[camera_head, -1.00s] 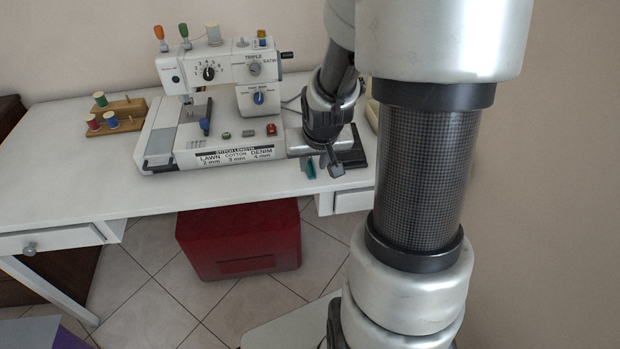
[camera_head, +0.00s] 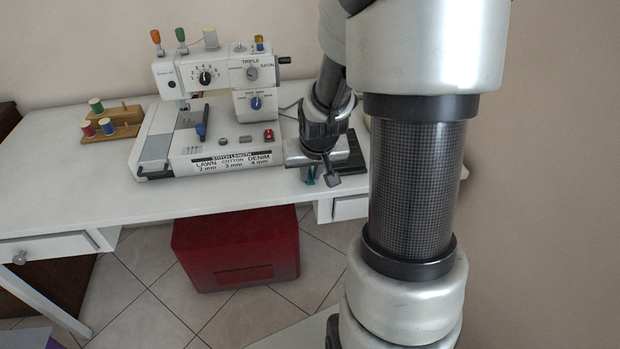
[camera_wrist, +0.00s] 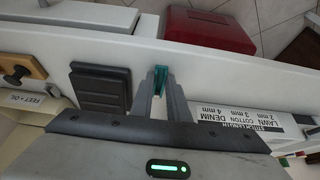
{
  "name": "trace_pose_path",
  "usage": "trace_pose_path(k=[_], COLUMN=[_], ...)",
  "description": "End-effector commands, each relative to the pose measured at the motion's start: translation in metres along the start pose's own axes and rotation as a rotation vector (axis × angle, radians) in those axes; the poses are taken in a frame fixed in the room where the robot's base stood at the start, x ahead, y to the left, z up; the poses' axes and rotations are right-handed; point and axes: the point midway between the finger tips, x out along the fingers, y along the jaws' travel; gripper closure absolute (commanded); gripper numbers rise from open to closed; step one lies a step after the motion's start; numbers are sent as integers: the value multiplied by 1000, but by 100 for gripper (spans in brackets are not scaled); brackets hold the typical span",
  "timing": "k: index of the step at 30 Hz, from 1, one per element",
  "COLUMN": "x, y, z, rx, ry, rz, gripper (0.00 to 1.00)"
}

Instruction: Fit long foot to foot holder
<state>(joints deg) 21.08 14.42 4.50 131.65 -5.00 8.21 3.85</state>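A small teal piece (camera_head: 309,175), which may be the long foot, is at the table's front edge, right of the sewing machine (camera_head: 205,150). My gripper (camera_wrist: 161,82) points at it, and in the wrist view the teal piece (camera_wrist: 160,77) shows between the two fingertips. The fingers stand a little apart, one on each side of it; I cannot tell whether they press on it. In the head view my wrist hides most of the fingers. The foot holder under the machine's head (camera_head: 184,104) is too small to make out.
A black ridged pad (camera_wrist: 100,90) lies close beside my fingers. A box labelled FEET + OIL (camera_wrist: 35,108) is beyond it. A wooden spool rack (camera_head: 112,133) stands at the table's left. A red box (camera_head: 235,250) is on the floor below the table.

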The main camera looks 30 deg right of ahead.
Motion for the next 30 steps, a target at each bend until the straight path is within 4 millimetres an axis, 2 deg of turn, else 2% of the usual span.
trace_pose_path(k=[30], x=[-8], y=[0], z=[-4], rx=[0], ry=[1], rz=[0], gripper=[100])
